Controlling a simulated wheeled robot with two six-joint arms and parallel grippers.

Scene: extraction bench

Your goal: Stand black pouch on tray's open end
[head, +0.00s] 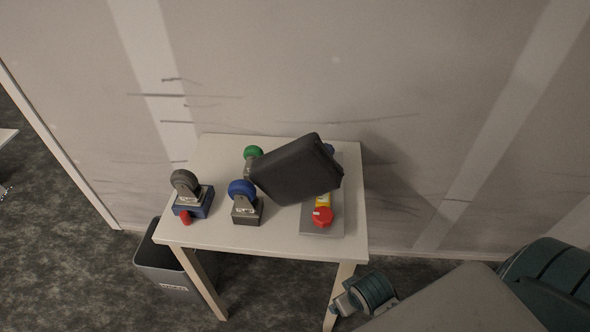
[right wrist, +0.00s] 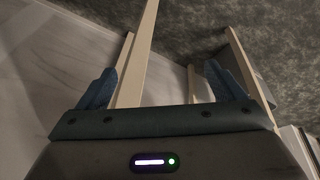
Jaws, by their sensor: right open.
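The black pouch (head: 297,170) is a thick dark slab at the back right of the white table, tilted with its right end higher in the picture. It covers part of a flat grey tray (head: 308,228); what it rests on underneath is hidden. The near part of the tray holds a red round piece (head: 323,217) and a yellow piece (head: 323,201). My right gripper (head: 348,300) is low in front of the table, well away from the pouch. In the right wrist view its blue fingers (right wrist: 162,85) are wide apart with nothing held. My left gripper does not show.
On the white table (head: 275,238), casters with grey (head: 185,182), blue (head: 242,188) and green (head: 253,153) wheels stand left of the pouch. A small red cylinder (head: 185,217) is at the left edge. A grey bin (head: 160,262) stands below. The wall is close behind.

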